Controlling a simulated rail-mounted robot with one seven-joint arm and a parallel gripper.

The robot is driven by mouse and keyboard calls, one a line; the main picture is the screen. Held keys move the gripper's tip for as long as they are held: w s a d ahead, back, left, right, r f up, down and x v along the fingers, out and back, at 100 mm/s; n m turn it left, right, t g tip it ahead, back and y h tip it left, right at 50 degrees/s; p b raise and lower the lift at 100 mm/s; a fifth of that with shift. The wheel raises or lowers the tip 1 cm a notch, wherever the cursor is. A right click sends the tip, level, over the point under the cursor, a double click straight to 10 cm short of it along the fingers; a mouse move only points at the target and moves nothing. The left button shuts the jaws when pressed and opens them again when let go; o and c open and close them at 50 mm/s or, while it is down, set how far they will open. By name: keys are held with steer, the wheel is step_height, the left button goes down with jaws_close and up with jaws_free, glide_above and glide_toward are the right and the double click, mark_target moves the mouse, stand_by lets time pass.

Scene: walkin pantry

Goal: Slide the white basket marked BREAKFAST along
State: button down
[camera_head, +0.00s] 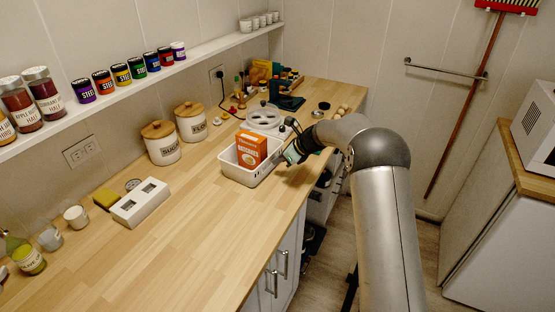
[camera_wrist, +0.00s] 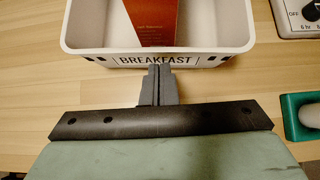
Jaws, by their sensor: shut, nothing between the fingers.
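The white basket (camera_head: 233,172) stands on the wooden counter, with an orange box (camera_head: 251,149) upright inside it. In the wrist view the basket's wall (camera_wrist: 104,58) carries the word BREAKFAST, and the reddish-orange box (camera_wrist: 152,22) shows behind it. My gripper (camera_wrist: 158,68) is shut and empty. Its fingertips are at the lower edge of the marked wall, over the middle of the lettering; I cannot tell if they touch it. In the head view my gripper (camera_head: 284,153) is at the basket's right side, partly hidden by my arm.
The counter (camera_head: 200,240) is clear in front of the basket. Two lidded canisters (camera_head: 163,148) stand behind it to the left. A white round-topped item (camera_head: 262,117) is just beyond it. A green-and-grey object (camera_wrist: 302,115) lies right of my gripper.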

steer(key=d, duration=0.1)
steer(key=s+d, duration=0.1)
steer(key=d, duration=0.1)
steer(key=d+r+b, duration=0.1)
steer(key=shift+s+d, duration=0.15)
steer(key=shift+s, duration=0.2)
steer(key=b+v, duration=0.2)
steer(key=v, duration=0.6)
steer(key=s+r+n+g+h, duration=0.1)
steer(key=s+r+n+h, duration=0.15)
steer(key=s+n, duration=0.6)
steer(key=s+d+f+n+h, duration=0.1)
steer(key=s+n, duration=0.3)
steer(key=s, duration=0.8)
steer(key=s+d+f+n+g+h, duration=0.1)
steer(key=s+d+n, duration=0.3)
steer(key=s, duration=0.7)
steer(key=s+d+f+n+g+h, duration=0.1)
steer(key=s+n, duration=0.5)
steer(key=s, duration=0.6)
steer(key=d+h, duration=0.1)
steer(key=h, duration=0.1)
steer(key=shift+s+d+h, duration=0.3)
steer(key=shift+d+h, duration=0.05)
steer(key=shift+f+n, duration=0.1)
steer(key=shift+n, duration=0.15)
